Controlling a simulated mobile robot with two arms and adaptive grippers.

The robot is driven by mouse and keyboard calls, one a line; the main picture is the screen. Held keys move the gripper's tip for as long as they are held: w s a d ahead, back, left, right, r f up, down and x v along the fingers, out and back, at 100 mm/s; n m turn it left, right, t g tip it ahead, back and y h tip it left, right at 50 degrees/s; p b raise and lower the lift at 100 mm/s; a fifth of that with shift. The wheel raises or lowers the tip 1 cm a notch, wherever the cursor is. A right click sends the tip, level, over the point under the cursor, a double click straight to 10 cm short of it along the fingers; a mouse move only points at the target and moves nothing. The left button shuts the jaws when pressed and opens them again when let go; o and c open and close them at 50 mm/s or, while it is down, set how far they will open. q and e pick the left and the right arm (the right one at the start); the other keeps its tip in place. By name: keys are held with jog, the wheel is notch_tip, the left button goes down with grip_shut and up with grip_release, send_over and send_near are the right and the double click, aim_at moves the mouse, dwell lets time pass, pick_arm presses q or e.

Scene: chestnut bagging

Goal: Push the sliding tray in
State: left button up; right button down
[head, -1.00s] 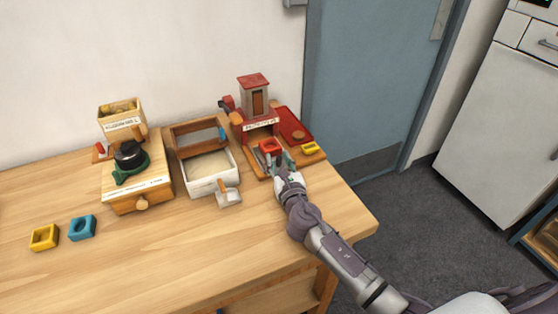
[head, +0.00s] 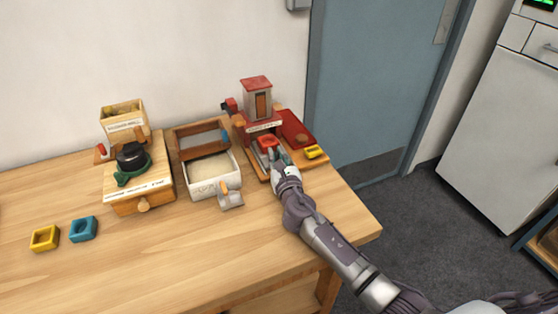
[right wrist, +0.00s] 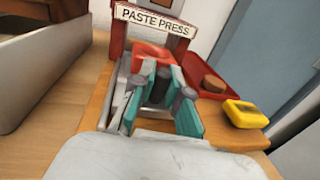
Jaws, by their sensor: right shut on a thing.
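The paste press (head: 263,127) is red with a small tower and stands at the right end of the table. Its sliding tray (right wrist: 124,94) is a grey metal piece under the press opening, partly hidden by my fingers. A red square mould (head: 267,142) sits on the tray at the opening, and it also shows in the right wrist view (right wrist: 150,54). My right gripper (right wrist: 160,84) is at the tray's front, its teal-padded fingers shut on what seems to be the tray's handle. The grip point is mostly hidden. My left gripper is out of view.
A yellow mould (head: 314,152) sits right of the press, near a red plate (head: 294,127) with a brown round piece. A white-walled box (head: 213,186) stands close on the left. The wooden machine (head: 140,185) and two moulds are farther left.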

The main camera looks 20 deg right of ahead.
jog(key=c, duration=1.1)
grip_release()
jog(key=shift+s, duration=0.1)
jog(key=shift+c, duration=0.2)
jog(key=s, duration=0.8)
jog(key=s+a, duration=0.1)
jog(key=s, duration=0.3)
